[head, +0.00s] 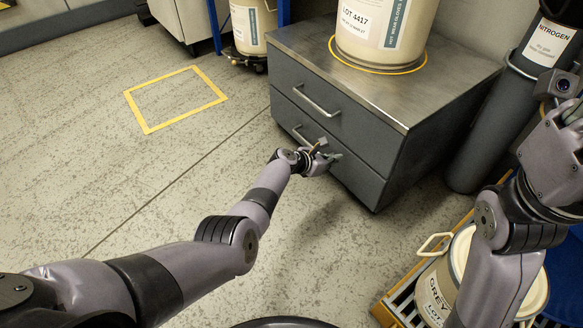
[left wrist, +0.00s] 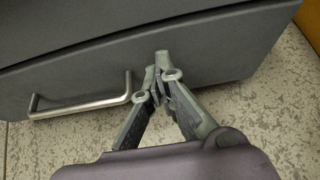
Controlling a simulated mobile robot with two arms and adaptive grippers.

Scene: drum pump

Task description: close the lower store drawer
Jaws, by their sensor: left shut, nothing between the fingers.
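The grey store cabinet (head: 397,150) has two drawers, one above the other. The lower drawer (head: 357,178) has a bar handle, partly hidden in the head view by my left gripper. Its front looks about flush with the upper drawer (head: 335,118); a small gap cannot be ruled out. My left gripper (head: 335,157) is shut and empty at the lower drawer's front. In the left wrist view, its fingertips (left wrist: 161,62) are against or just before the front, right of the handle (left wrist: 82,106). My right gripper (head: 574,112) is at the right edge, partly cut off.
A cream drum (head: 385,30) stands on the cabinet top. A dark nitrogen cylinder (head: 490,130) stands right of the cabinet. Another drum (head: 440,285) sits on a pallet at the lower right. The floor left of the cabinet, with a yellow square (head: 147,128), is clear.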

